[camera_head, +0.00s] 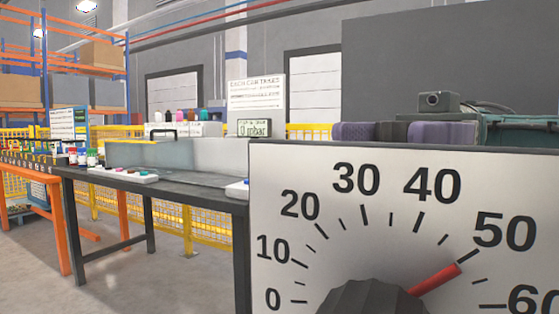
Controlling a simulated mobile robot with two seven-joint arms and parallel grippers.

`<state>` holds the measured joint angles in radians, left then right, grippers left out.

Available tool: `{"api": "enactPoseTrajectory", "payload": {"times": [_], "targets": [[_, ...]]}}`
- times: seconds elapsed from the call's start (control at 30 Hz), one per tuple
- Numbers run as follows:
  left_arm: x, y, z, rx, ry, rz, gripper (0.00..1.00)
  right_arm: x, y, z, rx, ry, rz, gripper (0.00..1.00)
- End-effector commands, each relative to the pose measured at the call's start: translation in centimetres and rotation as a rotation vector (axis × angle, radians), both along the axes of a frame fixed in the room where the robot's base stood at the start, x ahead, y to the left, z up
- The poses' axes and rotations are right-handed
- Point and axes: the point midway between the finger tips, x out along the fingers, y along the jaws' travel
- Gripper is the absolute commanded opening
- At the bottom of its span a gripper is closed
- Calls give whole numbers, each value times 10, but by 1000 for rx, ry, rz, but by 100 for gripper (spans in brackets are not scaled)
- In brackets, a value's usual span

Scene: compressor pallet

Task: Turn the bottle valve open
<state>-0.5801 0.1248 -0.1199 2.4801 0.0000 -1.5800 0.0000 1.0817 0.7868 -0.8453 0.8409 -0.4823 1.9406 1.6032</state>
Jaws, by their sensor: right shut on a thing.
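No bottle valve can be made out in the head view. A large white dial panel (300,170) fills the lower right, very close to the camera. It carries black numbers from 0 up to about 60, a dark ribbed knob (365,298) cut off by the bottom edge, and a red pointer (436,280) near 50. Neither of my grippers can be made out. What lies behind the panel is hidden.
A dark table (160,190) stands left of the panel with a white tray (122,174) and a small display (254,128). An orange-legged table (62,225) is at far left. Purple things (440,133) and a grey camera-like box (438,101) show behind the panel. Left floor is clear.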

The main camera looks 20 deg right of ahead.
Motion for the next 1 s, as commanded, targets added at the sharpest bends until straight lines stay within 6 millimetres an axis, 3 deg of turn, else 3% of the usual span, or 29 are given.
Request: {"api": "enactPoseTrajectory", "payload": {"times": [0.57,0.6,0.87,1.0], "targets": [[0,0,-6,-1,0,1,35,-1,0,2,5,0,40,12],[0,0,-6,-1,0,1,35,-1,0,2,5,0,40,69],[0,-2,-6,-8,0,6,35,-1,0,1,3,-1,38,98],[0,-3,-6,-9,0,6,35,-1,0,1,3,0,37,98]]}}
